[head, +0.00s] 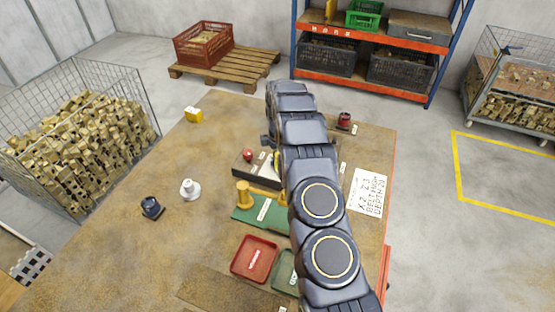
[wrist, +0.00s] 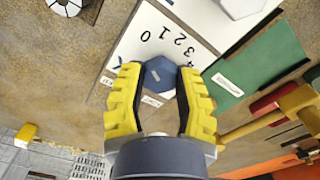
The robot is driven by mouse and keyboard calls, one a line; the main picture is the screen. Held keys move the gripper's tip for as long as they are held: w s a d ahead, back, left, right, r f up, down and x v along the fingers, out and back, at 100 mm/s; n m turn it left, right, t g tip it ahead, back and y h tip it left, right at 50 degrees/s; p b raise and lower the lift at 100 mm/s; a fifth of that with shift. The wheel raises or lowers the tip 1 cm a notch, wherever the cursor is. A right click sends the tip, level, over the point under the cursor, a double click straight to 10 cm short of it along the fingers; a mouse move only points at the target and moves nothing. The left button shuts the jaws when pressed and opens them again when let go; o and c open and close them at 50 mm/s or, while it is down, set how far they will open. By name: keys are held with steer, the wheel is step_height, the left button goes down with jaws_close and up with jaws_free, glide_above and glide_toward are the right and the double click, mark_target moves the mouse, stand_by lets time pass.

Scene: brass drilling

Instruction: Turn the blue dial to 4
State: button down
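The blue dial (wrist: 158,76) is a hexagonal knob on a white panel (wrist: 143,40) in the wrist view. Black numbers from 0 to 4 curve around its upper side, with the 4 partly behind a finger. A short light mark shows on the dial's face, but I cannot tell which number it points at. My gripper (wrist: 160,70) has its yellow fingers apart, one on each side of the dial, very close to it. I cannot tell whether they touch it. In the head view my arm hides the dial.
A green plate (wrist: 255,68) lies right of the panel in the wrist view. The head view shows a red knob (head: 248,154) on a dark box, a yellow post (head: 243,194), a red tray (head: 254,258) and a white knob (head: 189,190). The left of the table is mostly clear.

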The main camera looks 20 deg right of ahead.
steer(key=shift+f+m, duration=0.1)
steer(key=shift+m, duration=0.3)
steer(key=m, duration=0.4)
steer(key=shift+m, duration=0.4)
steer(key=m, duration=0.6)
steer(key=shift+a, duration=0.1)
steer(key=m, duration=0.5)
steer(key=shift+s+m, duration=0.1)
steer(key=shift+m, duration=0.3)
steer(key=m, duration=0.5)
steer(key=shift+a+m, duration=0.1)
steer(key=shift+m, duration=0.3)
